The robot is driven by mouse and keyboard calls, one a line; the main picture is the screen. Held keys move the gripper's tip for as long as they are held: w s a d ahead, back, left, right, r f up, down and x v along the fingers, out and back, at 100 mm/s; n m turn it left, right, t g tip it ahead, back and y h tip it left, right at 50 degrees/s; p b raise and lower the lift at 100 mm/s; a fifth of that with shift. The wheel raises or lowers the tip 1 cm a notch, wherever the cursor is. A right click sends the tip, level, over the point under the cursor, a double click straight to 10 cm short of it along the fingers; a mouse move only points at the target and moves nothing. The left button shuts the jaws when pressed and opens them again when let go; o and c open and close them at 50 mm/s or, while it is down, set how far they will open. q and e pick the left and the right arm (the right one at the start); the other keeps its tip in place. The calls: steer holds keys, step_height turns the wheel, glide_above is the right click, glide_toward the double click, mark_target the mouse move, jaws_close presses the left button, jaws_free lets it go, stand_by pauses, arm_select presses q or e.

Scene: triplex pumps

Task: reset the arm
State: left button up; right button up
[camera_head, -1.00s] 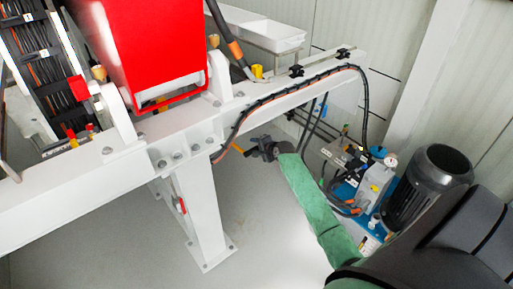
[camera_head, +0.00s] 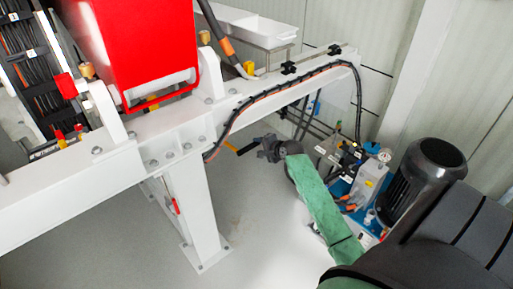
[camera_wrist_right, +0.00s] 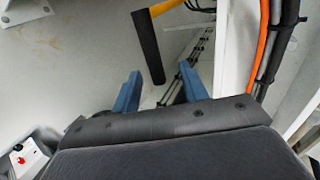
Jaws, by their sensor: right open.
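My right arm comes in from the lower right in the head view, with a green-covered forearm. My right gripper (camera_head: 264,148) is below the white beam (camera_head: 110,165), beside a yellow lever (camera_head: 246,150). In the right wrist view the two blue fingers of my right gripper (camera_wrist_right: 159,90) stand apart. A black grip (camera_wrist_right: 148,46) on the yellow lever (camera_wrist_right: 165,8) shows beyond the fingertips. Nothing is visibly held between them; whether a finger touches the grip is unclear. My left gripper is not in view.
A red machine part (camera_head: 145,45) sits above the beam on the left. A white support leg (camera_head: 195,205) stands left of my gripper. A hydraulic unit with a black motor (camera_head: 425,180) is at right. Cables (camera_head: 290,85) run along the beam. Open floor (camera_head: 270,230) lies below.

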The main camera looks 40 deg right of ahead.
stand_by(0.6)
steer(key=s+a+f+n+g+h, duration=0.1)
steer(key=s+a+f+n+g, duration=0.2)
steer(key=s+a+f+n, duration=0.35)
steer(key=s+a+f+n+g+h, duration=0.1)
steer(key=s+a+f+n+g, duration=0.25)
steer(key=a+f+n, duration=0.65)
steer(key=s+a+f+n+g, duration=0.1)
steer(key=s+a+f, duration=0.4)
steer(key=s, duration=0.6)
steer(key=s+a+f+g+y, duration=0.1)
steer(key=s+a+f+g, duration=0.1)
steer(key=s+a+f, duration=0.4)
steer(key=s+a+f+n+g+y, duration=0.1)
steer(key=s+a+f, duration=0.4)
steer(key=s+a, duration=0.4)
steer(key=s, duration=0.6)
steer(key=shift+s+a+f+n, duration=0.15)
steer(key=shift+s+n, duration=0.15)
steer(key=shift+n, duration=0.05)
steer(key=shift+g, duration=0.25)
